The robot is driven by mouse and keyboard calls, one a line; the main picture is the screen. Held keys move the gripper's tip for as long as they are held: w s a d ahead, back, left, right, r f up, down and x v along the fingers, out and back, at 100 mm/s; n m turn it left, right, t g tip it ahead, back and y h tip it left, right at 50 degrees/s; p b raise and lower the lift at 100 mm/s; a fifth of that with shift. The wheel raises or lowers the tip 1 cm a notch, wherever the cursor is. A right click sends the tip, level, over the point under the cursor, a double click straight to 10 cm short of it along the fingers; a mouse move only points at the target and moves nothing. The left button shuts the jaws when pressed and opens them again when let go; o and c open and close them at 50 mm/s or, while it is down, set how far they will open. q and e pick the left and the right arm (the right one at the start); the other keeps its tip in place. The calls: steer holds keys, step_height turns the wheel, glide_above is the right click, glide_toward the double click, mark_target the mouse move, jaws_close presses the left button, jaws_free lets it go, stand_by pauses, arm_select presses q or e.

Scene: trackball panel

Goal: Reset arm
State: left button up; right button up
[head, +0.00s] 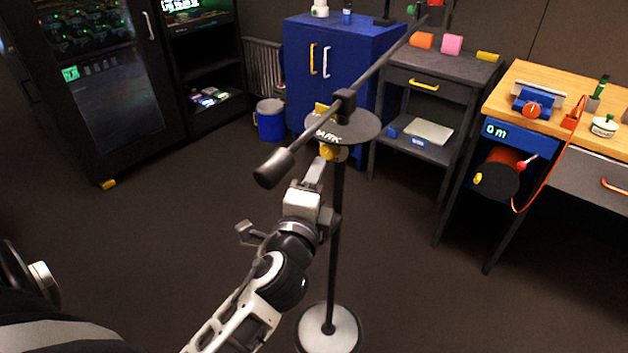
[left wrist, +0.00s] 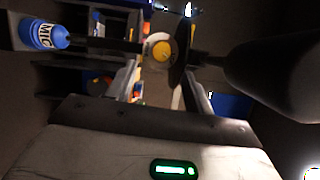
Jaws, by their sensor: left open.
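A dark boom arm (head: 384,68) lies tilted across the top of a thin stand pole (head: 335,235), with a grey counterweight (head: 273,168) at its near lower end. A dark disc (head: 352,127) with partly covered white lettering sits under the pivot, with a yellow tab at its edge. A yellow knob (head: 327,152) is just below the disc. My left gripper (head: 319,170) is open close below the knob. In the left wrist view the yellow knob (left wrist: 161,50) shows between the open fingers; contact cannot be told. A blue cylinder marked MIC (left wrist: 42,34) is at upper left.
The stand's round base (head: 330,330) is on the floor beside my left arm. A blue cabinet (head: 300,70), a grey shelf table (head: 440,75) and a wood-topped workbench (head: 560,85) stand behind and right. A dark glass-door rack (head: 110,110) stands left. Floor between is mostly clear.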

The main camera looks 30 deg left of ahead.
arm_select(q)
steer(key=s+d+f+n+g+h, duration=0.3)
steer(key=s+d+f+n+h, duration=0.1)
steer(key=f, duration=0.5)
steer(key=s+d+f+n+g+h, duration=0.3)
steer(key=s+d+f+n+h, duration=0.2)
steer(key=s+d+f+n, duration=0.2)
steer(key=s+f+n, duration=0.2)
steer(key=s, duration=0.1)
steer(key=shift+s+d+f+g, duration=0.2)
steer(key=shift+s+g, duration=0.1)
steer(key=shift+s, duration=0.1)
